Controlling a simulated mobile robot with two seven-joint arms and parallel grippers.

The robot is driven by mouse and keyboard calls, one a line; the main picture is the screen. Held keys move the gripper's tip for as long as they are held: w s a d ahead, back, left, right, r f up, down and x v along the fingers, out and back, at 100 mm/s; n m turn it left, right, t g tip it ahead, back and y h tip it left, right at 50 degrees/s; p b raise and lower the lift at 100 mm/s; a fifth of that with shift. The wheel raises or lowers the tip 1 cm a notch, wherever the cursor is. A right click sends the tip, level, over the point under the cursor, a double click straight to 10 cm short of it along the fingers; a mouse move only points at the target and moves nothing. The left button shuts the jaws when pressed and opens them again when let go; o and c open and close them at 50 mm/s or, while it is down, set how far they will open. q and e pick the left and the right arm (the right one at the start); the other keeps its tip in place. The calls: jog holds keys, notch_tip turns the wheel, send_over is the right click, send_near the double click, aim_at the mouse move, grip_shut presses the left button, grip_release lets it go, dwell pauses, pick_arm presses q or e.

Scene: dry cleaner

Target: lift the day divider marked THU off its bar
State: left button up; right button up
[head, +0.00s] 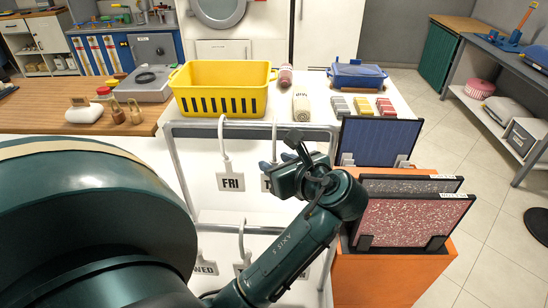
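The white day divider marked FRI (231,181) hangs by its hook from the upper metal bar (250,126). Just right of it hangs another white divider (266,184). Only its left edge and what looks like a T show, so I cannot read its full mark. On a lower bar hang a divider marked WED (206,268) and others partly behind my arm. My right gripper is not in view.
Framed panels (413,222) stand in an orange stand (385,280) close to my arm's right. Open floor lies farther right.

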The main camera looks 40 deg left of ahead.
pick_arm(q)
grip_shut()
dwell(0.3)
